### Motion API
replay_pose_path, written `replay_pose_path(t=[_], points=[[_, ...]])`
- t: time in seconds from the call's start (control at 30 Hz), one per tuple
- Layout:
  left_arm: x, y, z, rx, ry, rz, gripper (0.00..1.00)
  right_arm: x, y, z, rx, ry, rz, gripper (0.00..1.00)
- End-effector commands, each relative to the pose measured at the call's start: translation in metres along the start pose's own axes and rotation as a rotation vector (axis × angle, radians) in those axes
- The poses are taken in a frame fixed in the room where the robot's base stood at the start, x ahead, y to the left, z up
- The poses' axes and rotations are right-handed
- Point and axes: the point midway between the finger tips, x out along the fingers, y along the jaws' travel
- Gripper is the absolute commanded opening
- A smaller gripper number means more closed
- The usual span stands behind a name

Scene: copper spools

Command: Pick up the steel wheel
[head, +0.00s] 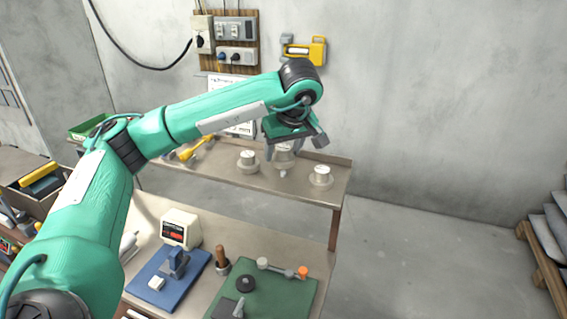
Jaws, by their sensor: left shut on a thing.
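My left gripper (284,162) reaches in over the raised back shelf and points down. It is shut on a pale grey, spool-like steel wheel (284,154), which is partly hidden by the fingers. I cannot tell whether this wheel still touches the shelf. A similar pale wheel (248,161) stands to the left of the gripper on the shelf. Another one (320,176) stands to the right, near the shelf's right end. My right gripper is not in view.
The metal shelf (300,193) runs above a lower bench with a white device (181,229), a blue plate (149,283) and a green mat (295,302). A yellow tool (197,147) lies on the shelf's left. The floor to the right is clear up to a pallet (545,265).

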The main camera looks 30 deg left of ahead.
Motion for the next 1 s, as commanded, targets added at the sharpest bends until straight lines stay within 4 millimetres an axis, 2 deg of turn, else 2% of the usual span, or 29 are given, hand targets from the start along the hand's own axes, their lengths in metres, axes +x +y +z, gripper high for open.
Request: replay_pose_path(t=[0.1, 0.6, 0.8, 1.0], points=[[-0.027, 0.001, -0.011, -0.003, 0.003, 0.005, 0.3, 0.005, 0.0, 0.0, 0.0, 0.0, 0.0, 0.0], [-0.11, 0.0, -0.046, -0.003, 0.004, 0.003, 0.3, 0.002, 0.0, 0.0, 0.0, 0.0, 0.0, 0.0], [-0.135, 0.0, -0.056, -0.002, 0.003, 0.002, 0.3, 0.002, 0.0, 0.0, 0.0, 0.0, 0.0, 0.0], [-0.147, 0.0, -0.061, -0.001, 0.001, 0.001, 0.3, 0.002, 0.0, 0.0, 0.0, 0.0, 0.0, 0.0]])
